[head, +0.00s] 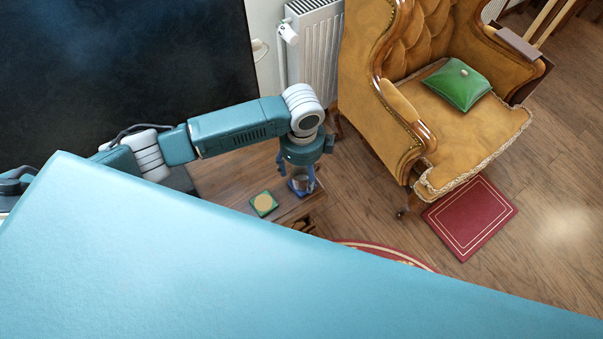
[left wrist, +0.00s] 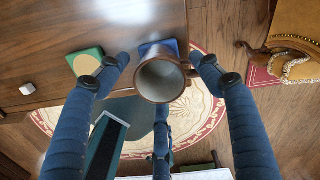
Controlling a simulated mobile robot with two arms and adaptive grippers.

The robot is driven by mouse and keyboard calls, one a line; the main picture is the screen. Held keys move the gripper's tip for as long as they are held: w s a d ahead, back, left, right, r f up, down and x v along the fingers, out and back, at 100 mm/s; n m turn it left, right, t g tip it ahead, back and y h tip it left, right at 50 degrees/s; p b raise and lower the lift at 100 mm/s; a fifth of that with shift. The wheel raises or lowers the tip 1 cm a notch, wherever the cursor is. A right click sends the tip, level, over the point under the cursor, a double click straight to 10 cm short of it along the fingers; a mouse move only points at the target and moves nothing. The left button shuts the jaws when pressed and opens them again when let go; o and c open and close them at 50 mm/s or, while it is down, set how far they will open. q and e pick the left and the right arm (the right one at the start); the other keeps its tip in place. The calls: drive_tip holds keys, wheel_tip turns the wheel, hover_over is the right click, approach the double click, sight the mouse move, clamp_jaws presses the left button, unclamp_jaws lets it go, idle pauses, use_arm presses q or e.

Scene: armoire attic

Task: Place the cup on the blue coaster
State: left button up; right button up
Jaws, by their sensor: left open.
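The cup (left wrist: 160,82) is brown-rimmed with a pale inside and a handle on its right. In the left wrist view it stands between the spread fingers of my left gripper (left wrist: 162,64), which is open around it. In the head view the cup (head: 300,183) is partly hidden by my left gripper (head: 301,178). The blue coaster (left wrist: 158,47) shows behind the cup, and in the head view blue shows around the cup's base (head: 299,192). The cup appears upright over the coaster; its contact is hidden. My right gripper is not in view.
A green coaster with a tan centre (head: 263,204) lies on the wooden table (head: 228,180) left of the cup. A small white knob (left wrist: 27,88) is on the furniture front. A mustard armchair (head: 440,110) stands to the right. My large light-blue body part hides the foreground.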

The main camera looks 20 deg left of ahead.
use_arm(q)
wheel_tip(320, 180, up, 9)
drive_tip(key=shift+r, duration=0.2)
idle(0.6)
